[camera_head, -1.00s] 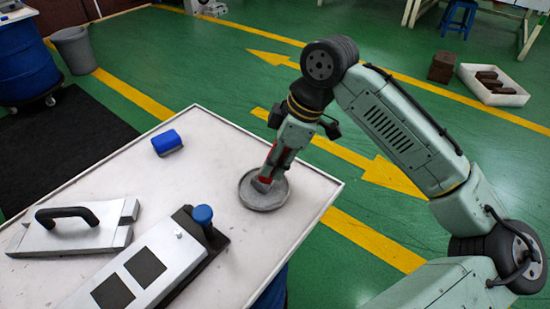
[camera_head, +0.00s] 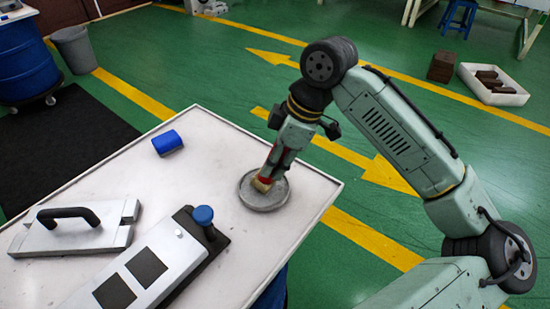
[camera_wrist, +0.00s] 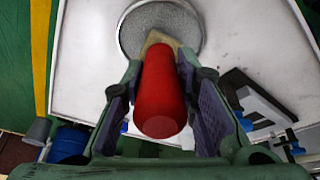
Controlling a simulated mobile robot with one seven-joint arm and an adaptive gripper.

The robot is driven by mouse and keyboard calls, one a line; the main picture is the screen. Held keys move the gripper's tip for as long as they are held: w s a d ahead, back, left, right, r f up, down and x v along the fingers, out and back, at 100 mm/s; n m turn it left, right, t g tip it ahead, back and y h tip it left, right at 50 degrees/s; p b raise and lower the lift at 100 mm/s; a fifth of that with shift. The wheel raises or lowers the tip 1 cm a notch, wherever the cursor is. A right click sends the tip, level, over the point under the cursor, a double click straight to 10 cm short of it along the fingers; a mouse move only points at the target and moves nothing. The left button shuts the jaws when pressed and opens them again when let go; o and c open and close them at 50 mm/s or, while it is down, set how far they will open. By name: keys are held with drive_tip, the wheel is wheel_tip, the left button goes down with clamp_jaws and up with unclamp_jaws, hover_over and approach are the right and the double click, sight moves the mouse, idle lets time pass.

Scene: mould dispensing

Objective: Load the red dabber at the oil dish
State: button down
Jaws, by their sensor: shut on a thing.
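My gripper (camera_wrist: 160,100) is shut on the red dabber (camera_wrist: 163,95), with a purple-padded finger on each side of its red handle. The dabber's tan tip (camera_wrist: 158,41) points away from the gripper. In the head view, the tan tip (camera_head: 262,184) shows over the round grey oil dish (camera_head: 278,198), inside its rim. The dish also shows in the wrist view (camera_wrist: 135,30), partly hidden behind the tip. I cannot tell whether the tip touches the dish's surface. The dabber is tilted in the head view.
The white table (camera_head: 225,150) also holds a blue block (camera_head: 167,143), a metal plate with a black handle (camera_head: 75,228) and a long metal mould (camera_head: 150,265) with dark squares and a blue knob (camera_head: 203,214). The table's right corner is close to the dish. Table around the dish is clear.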

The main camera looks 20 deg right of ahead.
drive_tip(key=shift+r+p, duration=2.85)
drive_tip(key=shift+r, duration=0.6)
drive_tip(key=shift+f, duration=0.1)
